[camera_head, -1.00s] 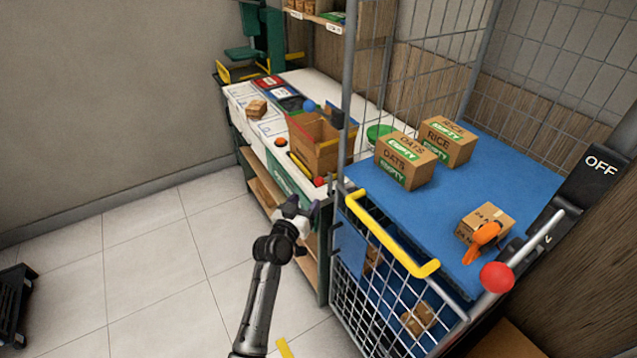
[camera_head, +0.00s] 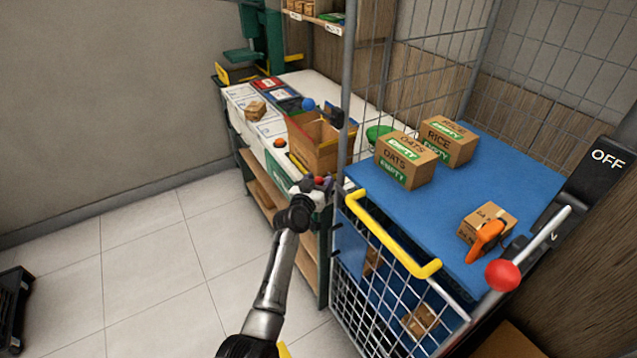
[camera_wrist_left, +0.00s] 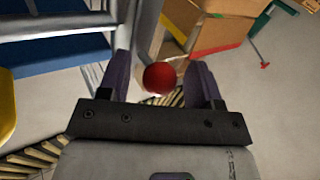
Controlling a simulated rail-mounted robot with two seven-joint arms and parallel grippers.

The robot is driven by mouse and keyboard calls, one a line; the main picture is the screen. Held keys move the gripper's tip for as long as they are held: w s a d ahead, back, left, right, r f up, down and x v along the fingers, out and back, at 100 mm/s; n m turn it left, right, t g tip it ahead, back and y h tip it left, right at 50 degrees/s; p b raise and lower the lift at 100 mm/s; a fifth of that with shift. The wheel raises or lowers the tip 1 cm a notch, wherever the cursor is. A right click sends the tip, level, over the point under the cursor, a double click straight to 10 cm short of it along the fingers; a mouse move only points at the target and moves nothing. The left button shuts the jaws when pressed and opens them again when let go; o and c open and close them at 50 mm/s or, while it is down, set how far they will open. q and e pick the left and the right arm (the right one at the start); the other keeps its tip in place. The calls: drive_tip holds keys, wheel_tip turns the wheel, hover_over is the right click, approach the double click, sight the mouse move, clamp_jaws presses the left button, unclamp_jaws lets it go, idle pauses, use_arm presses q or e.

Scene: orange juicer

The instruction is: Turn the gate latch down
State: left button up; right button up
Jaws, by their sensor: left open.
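A red ball knob (camera_head: 319,181), which looks like the gate latch's, sits low by the corner post of the wire cage. My left gripper (camera_head: 308,186) is right at it. In the left wrist view the red knob (camera_wrist_left: 160,77) shows between the two dark purple fingers of my open left gripper (camera_wrist_left: 163,82), with a gap on each side. The latch's arm is mostly hidden. The cage gate has a yellow handle (camera_head: 395,240), just right of the gripper. My right gripper is not in view.
The blue cage deck (camera_head: 530,180) holds OATS (camera_head: 404,161) and RICE (camera_head: 447,143) boxes. A lever with another red ball (camera_head: 503,275) stands at the right, by an OFF panel (camera_head: 600,165). A bench with an open carton (camera_head: 318,150) stands behind.

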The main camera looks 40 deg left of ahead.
use_arm(q)
drive_tip(key=c, duration=0.6)
clamp_jaws()
drive_tip(key=shift+f, duration=0.1)
